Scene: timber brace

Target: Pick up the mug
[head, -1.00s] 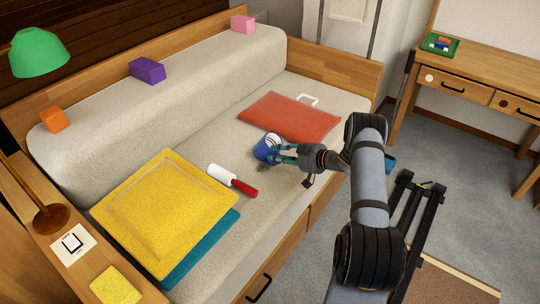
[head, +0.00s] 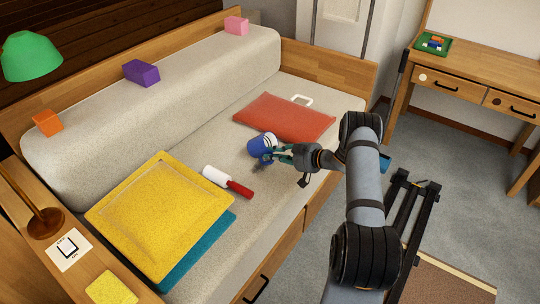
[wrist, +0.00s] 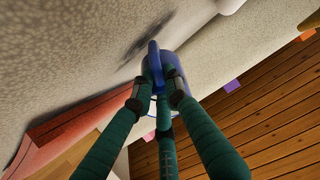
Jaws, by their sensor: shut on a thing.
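The blue mug (head: 260,145) with a pale inside is over the middle of the beige daybed seat, between the red cushion and the lint roller. My gripper (head: 269,156) reaches it from the right with green fingers. In the wrist view, the fingertips of my gripper (wrist: 155,88) are closed around the blue handle of the mug (wrist: 154,62). The fingers hide much of the mug body. A dark shadow lies on the fabric beside the mug; I cannot tell exactly how far the mug is above the seat.
A red cushion (head: 285,118) lies behind the mug. A white lint roller with a red handle (head: 239,188) lies to its left, beside a yellow cushion (head: 160,212) on a teal one (head: 200,252). The backrest bolster (head: 160,105) carries several coloured blocks. Seat fabric around the mug is clear.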

